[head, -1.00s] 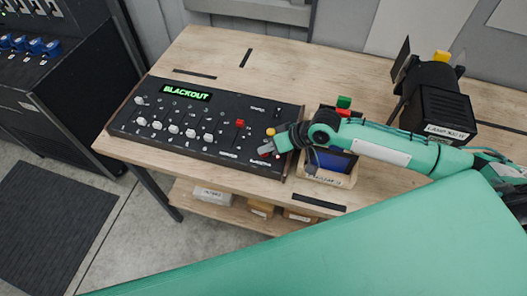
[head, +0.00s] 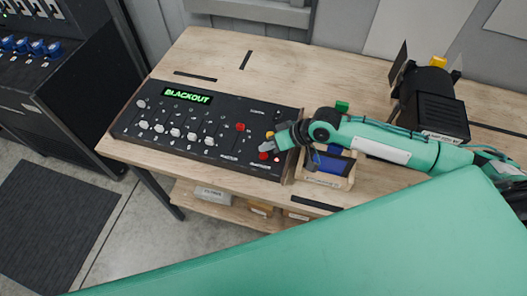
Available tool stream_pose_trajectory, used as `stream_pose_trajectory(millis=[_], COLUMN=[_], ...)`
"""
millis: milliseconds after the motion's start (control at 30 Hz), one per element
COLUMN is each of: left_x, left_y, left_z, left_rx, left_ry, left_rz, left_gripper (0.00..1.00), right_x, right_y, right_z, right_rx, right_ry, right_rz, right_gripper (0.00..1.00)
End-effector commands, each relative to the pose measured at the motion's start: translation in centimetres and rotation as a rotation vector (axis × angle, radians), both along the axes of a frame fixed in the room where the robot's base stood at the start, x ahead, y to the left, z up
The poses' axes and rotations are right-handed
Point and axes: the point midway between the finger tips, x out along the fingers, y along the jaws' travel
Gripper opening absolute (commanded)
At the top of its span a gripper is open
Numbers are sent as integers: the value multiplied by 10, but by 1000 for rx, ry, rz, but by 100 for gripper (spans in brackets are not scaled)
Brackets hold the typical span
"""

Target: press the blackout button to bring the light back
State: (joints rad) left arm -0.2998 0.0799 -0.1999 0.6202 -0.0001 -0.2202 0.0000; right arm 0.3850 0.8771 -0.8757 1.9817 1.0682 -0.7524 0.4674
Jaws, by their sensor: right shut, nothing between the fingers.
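A black lighting console (head: 180,118) with wooden end cheeks lies on the workbench. Its display (head: 188,95) reads BLACKOUT in green. Several white fader knobs and one red fader knob (head: 240,127) stand on its panel. A small red button (head: 264,156) shows at the console's lower right corner, beside a small lit spot. My right gripper (head: 267,147) is shut and empty, with its tip just over or at this button; I cannot tell whether they touch. The fingers partly cover this corner. My left gripper is not in view.
A wooden box with blue contents (head: 332,164) stands right of the console, under my right arm. A black stage lamp (head: 432,105) stands at the back right. A green block (head: 342,106) sits behind the arm. The bench's back left (head: 212,55) is clear.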

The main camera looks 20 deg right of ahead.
Motion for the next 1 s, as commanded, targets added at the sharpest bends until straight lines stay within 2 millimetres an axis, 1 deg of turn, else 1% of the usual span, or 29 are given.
stream_pose_trajectory(millis=[33, 200, 300, 1000], left_x=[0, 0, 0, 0], left_y=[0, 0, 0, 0], left_z=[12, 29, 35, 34], left_rx=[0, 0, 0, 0], left_ry=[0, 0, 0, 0], left_rz=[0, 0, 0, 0], left_gripper=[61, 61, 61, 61], right_x=[0, 0, 0, 0], right_y=[0, 0, 0, 0], right_z=[12, 29, 36, 35], right_rx=[0, 1, 1, 1], right_ry=[0, -1, 0, -1], right_rz=[0, 1, 1, 1], right_gripper=[0, 0, 0, 0])
